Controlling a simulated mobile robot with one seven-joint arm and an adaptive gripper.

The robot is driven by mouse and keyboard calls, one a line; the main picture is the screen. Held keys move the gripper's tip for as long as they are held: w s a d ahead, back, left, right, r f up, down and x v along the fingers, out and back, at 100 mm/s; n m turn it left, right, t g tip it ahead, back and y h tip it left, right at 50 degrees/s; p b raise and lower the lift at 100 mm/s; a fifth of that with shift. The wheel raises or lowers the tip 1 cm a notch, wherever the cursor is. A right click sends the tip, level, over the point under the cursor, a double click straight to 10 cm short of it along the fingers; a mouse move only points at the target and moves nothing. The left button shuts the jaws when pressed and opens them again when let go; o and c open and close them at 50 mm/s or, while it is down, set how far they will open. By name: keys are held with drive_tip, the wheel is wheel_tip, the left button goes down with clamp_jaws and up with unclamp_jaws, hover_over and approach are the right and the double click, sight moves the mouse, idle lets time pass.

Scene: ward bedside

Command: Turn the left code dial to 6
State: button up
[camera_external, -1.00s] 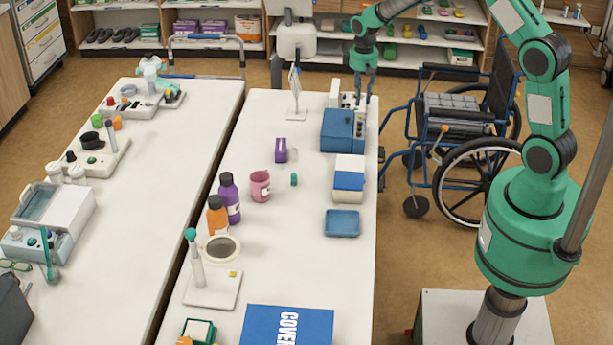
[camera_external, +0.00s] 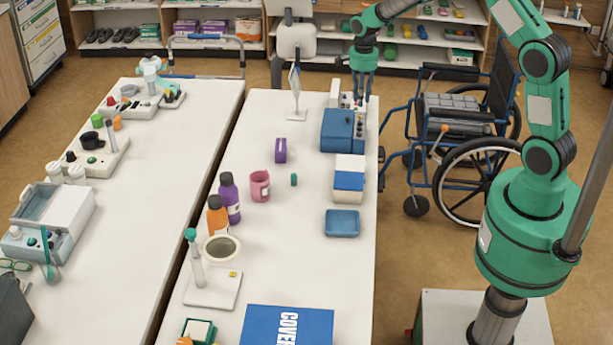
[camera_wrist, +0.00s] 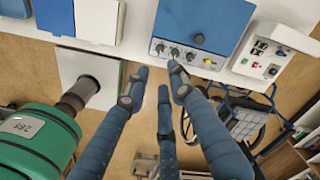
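A blue-lidded box (camera_wrist: 200,22) has a pale front panel with a row of dark dials and one yellow knob (camera_wrist: 208,62) in the wrist view. The leftmost dark dial (camera_wrist: 160,48) is at the panel's left end; its number is too small to read. The same box (camera_external: 338,130) stands at the table's far right in the external view. My gripper (camera_wrist: 158,78) is open and empty, its blue fingers spread near the panel's lower edge in the wrist view. In the external view my gripper (camera_external: 361,98) points down over the box's far end.
A white control unit (camera_wrist: 264,58) with a red button sits right of the box. A blue-and-white box (camera_external: 349,180) and a blue tray (camera_external: 342,223) stand nearer on the table (camera_external: 290,265). A wheelchair (camera_external: 455,140) is beside the table.

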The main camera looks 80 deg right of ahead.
sight(359, 133)
drive_tip(key=m, duration=0.3)
drive_tip(key=shift+m, duration=0.4)
drive_tip(key=shift+f, duration=0.1)
wheel_tip(359, 133, down, 14)
drive_tip(key=shift+r+b, duration=0.2)
drive_tip(key=shift+b, duration=0.45)
clamp_jaws()
